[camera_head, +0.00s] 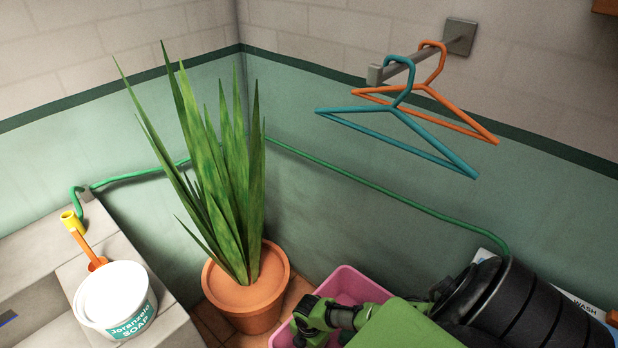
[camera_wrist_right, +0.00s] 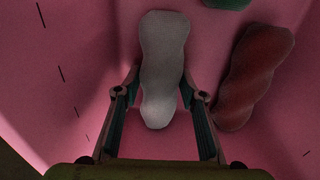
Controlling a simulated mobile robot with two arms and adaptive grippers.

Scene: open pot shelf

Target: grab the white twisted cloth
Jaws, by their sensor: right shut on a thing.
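The white twisted cloth (camera_wrist_right: 164,60) is a pale, lumpy roll in the right wrist view. It lies lengthwise inside the pink tub (camera_wrist_right: 75,60). My right gripper (camera_wrist_right: 160,95) has one finger on each side of the cloth's near half and is shut on it. In the head view, my right arm reaches over the pink tub (camera_head: 350,283) at the bottom, and the cloth is hidden there. My left gripper is in neither view.
A dark red twisted cloth (camera_wrist_right: 252,75) lies right of the white one, with a green piece (camera_wrist_right: 226,3) at the top. A potted plant (camera_head: 246,300) stands left of the tub. A soap bucket (camera_head: 115,298) sits on the ledge. Hangers (camera_head: 425,140) hang above.

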